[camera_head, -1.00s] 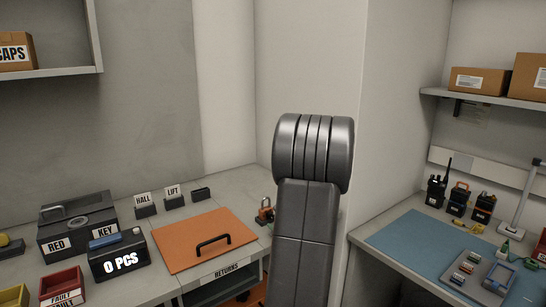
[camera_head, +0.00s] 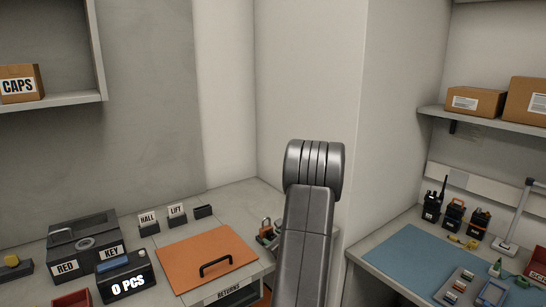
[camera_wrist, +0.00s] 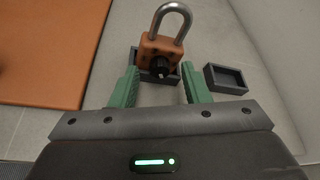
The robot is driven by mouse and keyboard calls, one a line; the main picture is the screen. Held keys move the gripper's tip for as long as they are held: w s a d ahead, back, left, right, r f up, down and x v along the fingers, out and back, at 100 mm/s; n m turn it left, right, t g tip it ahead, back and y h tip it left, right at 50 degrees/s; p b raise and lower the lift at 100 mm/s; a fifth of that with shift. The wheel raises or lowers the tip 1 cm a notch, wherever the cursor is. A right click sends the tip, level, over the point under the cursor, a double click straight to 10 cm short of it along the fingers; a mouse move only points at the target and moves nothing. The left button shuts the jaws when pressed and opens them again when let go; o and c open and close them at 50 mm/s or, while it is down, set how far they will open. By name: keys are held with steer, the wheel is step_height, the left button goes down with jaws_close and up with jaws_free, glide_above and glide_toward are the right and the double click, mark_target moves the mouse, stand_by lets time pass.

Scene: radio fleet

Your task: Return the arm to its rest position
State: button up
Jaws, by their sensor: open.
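My gripper (camera_wrist: 158,88) shows in the wrist view with two green fingers set apart. It is open and nothing is between its fingertips. An orange padlock (camera_wrist: 162,52) with a dark dial and a closed-looking grey shackle stands just beyond the fingertips, in front of or in a small dark tray. The padlock also shows in the head view (camera_head: 265,226), just left of my arm.
An orange lid (camera_head: 203,262) with a black handle lies left of the padlock. A second dark tray (camera_wrist: 228,78) is empty. A RED KEY box (camera_head: 82,241) and a 0 PCS box (camera_head: 125,277) stand farther left. A blue mat (camera_head: 410,258) and several radios lie right of the wall corner.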

steer(key=shift+r+m+p, duration=0.25)
steer(key=shift+m+p, duration=0.05)
steer(key=shift+p, duration=0.95)
